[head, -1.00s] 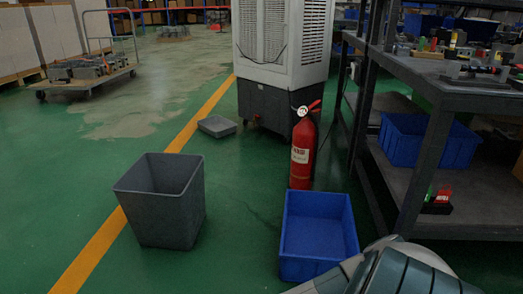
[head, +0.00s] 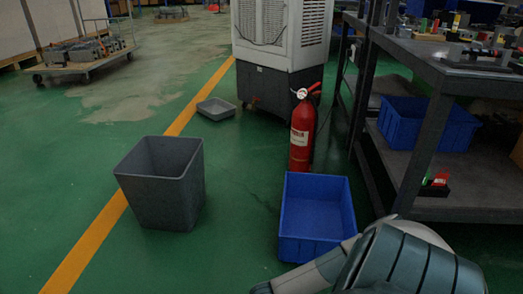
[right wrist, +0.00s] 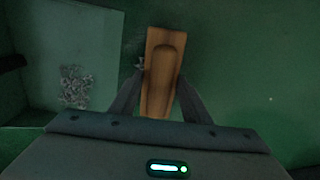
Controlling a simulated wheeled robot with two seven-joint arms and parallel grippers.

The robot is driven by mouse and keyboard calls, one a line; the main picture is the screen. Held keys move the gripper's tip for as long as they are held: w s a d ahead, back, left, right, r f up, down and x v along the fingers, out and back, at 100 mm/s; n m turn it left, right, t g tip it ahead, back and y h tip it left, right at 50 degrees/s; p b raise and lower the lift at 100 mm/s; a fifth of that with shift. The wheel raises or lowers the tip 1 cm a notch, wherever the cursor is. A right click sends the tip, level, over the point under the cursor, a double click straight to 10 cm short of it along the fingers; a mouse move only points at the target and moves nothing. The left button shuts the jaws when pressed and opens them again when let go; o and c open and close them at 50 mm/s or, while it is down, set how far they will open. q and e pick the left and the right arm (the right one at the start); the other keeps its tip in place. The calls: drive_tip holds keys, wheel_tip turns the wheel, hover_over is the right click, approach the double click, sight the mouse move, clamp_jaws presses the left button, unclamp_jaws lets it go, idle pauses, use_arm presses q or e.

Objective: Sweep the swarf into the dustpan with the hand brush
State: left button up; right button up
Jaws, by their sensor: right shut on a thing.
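In the right wrist view my right gripper (right wrist: 155,105) is shut on the hand brush (right wrist: 163,70), gripping its brown wooden back between the two fingers. The bristles are hidden beneath it. To the left is a pale grey-green flat pan, which looks like the dustpan (right wrist: 100,30), with a dark stub at its left edge. A patch of grey swarf (right wrist: 75,88) lies on the pan's surface. A few grey bits of swarf show beside the brush's left edge. In the head view only my right arm shows, low at the right. My left gripper is not in view.
A grey bin (head: 162,190) and a blue crate (head: 315,243) stand on the green floor. A red fire extinguisher (head: 302,135) is before a large cooler (head: 275,85). A small grey tray (head: 216,110) lies behind. A metal shelf (head: 420,150) blocks the right. Floor between bin and crate is clear.

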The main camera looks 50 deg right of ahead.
drive_tip(key=shift+s+d, duration=0.2)
drive_tip(key=shift+s, duration=0.7)
drive_tip(key=shift+s, duration=0.15)
drive_tip(key=shift+s+d+p, duration=0.2)
drive_tip(key=shift+s+p, duration=0.15)
drive_tip(key=shift+s, duration=0.3)
drive_tip(key=shift+s+d+p, duration=0.2)
drive_tip(key=shift+s+p, duration=0.1)
drive_tip(key=shift+s, duration=0.35)
drive_tip(key=shift+s, duration=0.1)
drive_tip(key=shift+s+d+p, duration=0.2)
drive_tip(key=shift+s+p, duration=0.05)
drive_tip(key=shift+s, duration=0.45)
drive_tip(key=shift+s+d+p, duration=0.2)
drive_tip(key=shift+s, duration=0.45)
drive_tip(key=shift+r, duration=0.1)
drive_tip(key=w+r+p, duration=0.3)
drive_tip(key=r+p, duration=0.3)
drive_tip(key=r, duration=0.1)
drive_tip(key=shift+a, duration=0.4)
drive_tip(key=shift+w, duration=0.1)
